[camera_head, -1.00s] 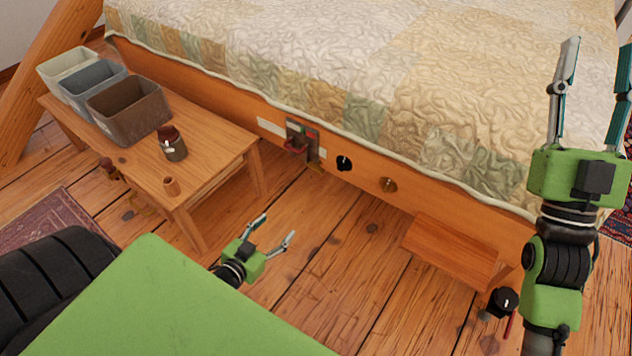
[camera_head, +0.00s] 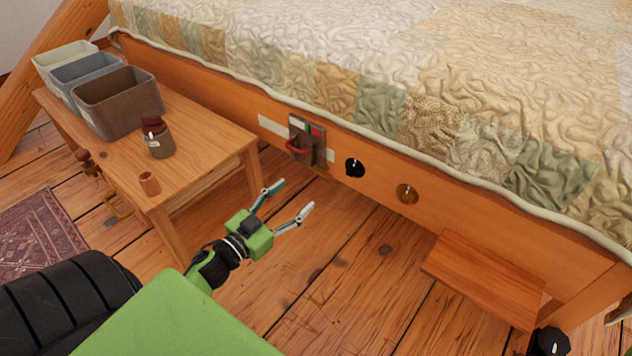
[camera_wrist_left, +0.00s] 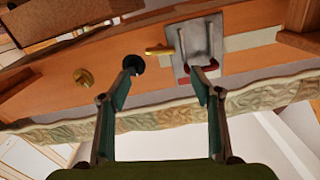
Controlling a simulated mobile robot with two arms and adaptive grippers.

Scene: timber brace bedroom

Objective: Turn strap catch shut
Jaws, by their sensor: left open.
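A grey metal catch plate (camera_head: 307,143) with a red handle (camera_head: 298,146) is fixed to the bed's wooden side board. A small brass lever (camera_wrist_left: 159,50) sticks out beside the plate in the left wrist view. A black knob (camera_head: 355,167) and a round brass piece (camera_head: 407,193) sit farther right on the board. I cannot tell which part is the strap catch. My left gripper (camera_head: 291,199) is open and empty, in front of and below the plate, apart from it. In the left wrist view the plate (camera_wrist_left: 200,43) is beyond the right finger, which partly overlaps the red handle.
A low wooden table (camera_head: 205,125) with bins, a brown jar (camera_head: 157,140) and a small cup (camera_head: 149,183) stands left of my left gripper. A wooden step (camera_head: 485,278) is at the right. The floor between is clear. The quilt (camera_head: 400,70) overhangs the board.

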